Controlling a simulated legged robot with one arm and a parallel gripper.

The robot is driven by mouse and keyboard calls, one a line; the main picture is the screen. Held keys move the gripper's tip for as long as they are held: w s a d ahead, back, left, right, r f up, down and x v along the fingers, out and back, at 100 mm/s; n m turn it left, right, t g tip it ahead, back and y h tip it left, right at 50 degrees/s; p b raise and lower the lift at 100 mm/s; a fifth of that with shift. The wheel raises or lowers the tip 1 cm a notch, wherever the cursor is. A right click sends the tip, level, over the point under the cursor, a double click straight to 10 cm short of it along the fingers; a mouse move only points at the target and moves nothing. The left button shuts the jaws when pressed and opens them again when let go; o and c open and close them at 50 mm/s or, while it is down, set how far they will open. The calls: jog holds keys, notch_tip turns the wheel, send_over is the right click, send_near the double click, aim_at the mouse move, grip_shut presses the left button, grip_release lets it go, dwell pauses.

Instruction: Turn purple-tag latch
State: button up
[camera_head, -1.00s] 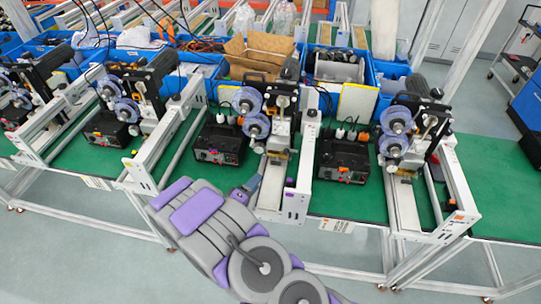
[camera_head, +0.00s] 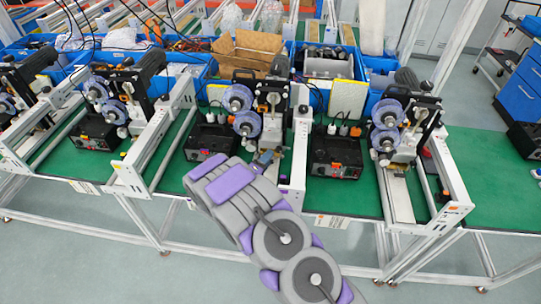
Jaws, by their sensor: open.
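The middle coder machine (camera_head: 272,100) stands on the green bench, with two translucent purple-blue reels (camera_head: 247,124) on its left side. My gripper (camera_head: 264,157) is small and partly hidden behind my grey-and-purple arm. It is open and looks empty, low in front of this machine's lower metal parts. I cannot tell whether it touches them. I cannot clearly make out the purple-tag latch; it may be hidden by my arm or too small to see.
A black control box (camera_head: 211,142) stands left of the middle machine, another (camera_head: 337,156) to its right. A white frame post (camera_head: 299,150) rises close right of my gripper. Blue bins (camera_head: 195,76) line the back. Similar machines stand on both sides.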

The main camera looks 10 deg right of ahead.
aim_at(277, 151)
jog(key=d, duration=0.1)
jog(key=w+d, duration=0.1)
jog(key=d, duration=0.1)
jog(key=w+d, duration=0.1)
jog(key=shift+w+d+f, duration=0.1)
jog(key=shift+w+d, duration=0.15)
jog(key=shift+d, duration=0.15)
jog(key=shift+w+d, duration=0.1)
jog(key=shift+w, duration=0.1)
jog(key=shift+w+a, duration=0.15)
jog(key=shift+a, duration=0.9)
jog(key=shift+d, duration=0.9)
jog(key=c, duration=0.8)
jog(key=shift+a, duration=0.1)
grip_shut()
jog(key=shift+a, duration=0.25)
